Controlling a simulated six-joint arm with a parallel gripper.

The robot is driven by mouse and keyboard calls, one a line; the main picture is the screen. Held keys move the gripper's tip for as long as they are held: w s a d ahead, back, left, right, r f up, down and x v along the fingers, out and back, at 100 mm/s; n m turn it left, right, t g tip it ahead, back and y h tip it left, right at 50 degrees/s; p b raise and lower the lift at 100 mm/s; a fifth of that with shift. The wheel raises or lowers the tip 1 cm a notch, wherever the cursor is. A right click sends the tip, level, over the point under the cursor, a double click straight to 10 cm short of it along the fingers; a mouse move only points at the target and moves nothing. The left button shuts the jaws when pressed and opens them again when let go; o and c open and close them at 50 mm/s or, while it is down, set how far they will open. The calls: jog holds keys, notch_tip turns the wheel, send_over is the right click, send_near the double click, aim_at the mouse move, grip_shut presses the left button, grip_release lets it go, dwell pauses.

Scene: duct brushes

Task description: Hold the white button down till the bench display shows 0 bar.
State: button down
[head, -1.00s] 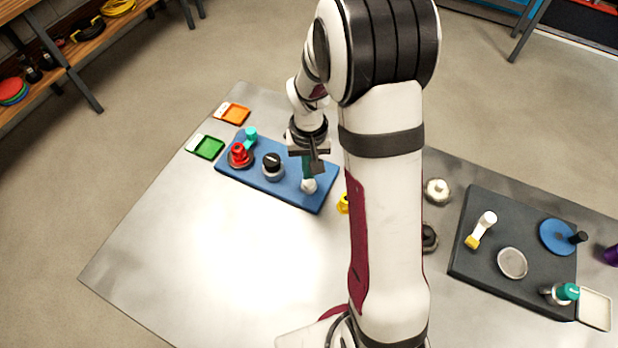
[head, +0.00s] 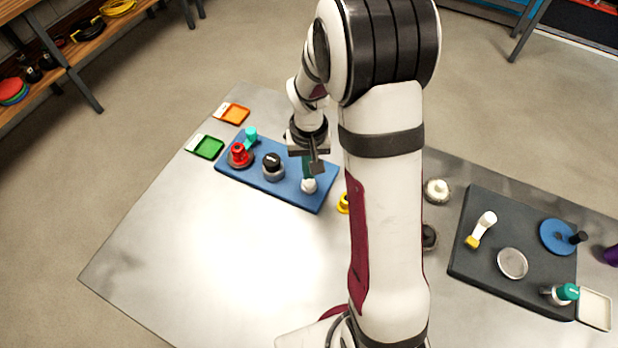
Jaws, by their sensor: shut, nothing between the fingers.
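My gripper (head: 316,171) is shut and empty, pointing down over the right end of a blue board (head: 288,191). A small white rounded piece (head: 309,186) sits on that board just below the fingertips. It may be the white button; I cannot tell whether the fingers touch it. A dark teal part (head: 306,165) shows beside the fingers, partly hidden. Another white round knob (head: 437,190) sits on the bench to the right of my arm. I cannot make out a bench display or any bar reading.
The blue board also holds a red knob (head: 239,154), a black-topped knob (head: 272,165) and a teal piece (head: 250,137). A dark board (head: 488,272) with several fittings lies at right. A yellow part (head: 343,203) is partly hidden by my arm. The front-left bench is clear.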

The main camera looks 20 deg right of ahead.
jog(key=shift+f, duration=0.15)
jog(key=shift+f, duration=1.05)
dwell(1.9)
jog(key=shift+r, duration=3.55)
jog(key=s+a+r+m, duration=0.1)
jog(key=s+a+r, duration=0.1)
jog(key=s, duration=0.5)
jog(key=s+a+r+y, duration=0.1)
jog(key=s+a+r, duration=0.2)
jog(key=s+r, duration=0.2)
jog(key=s+a+r+m, duration=0.1)
jog(key=s+a+r, duration=0.1)
jog(key=s, duration=0.9)
jog(key=shift+a+r+m+y, duration=0.2)
jog(key=shift+r+m+y, duration=0.15)
jog(key=shift+r, duration=0.3)
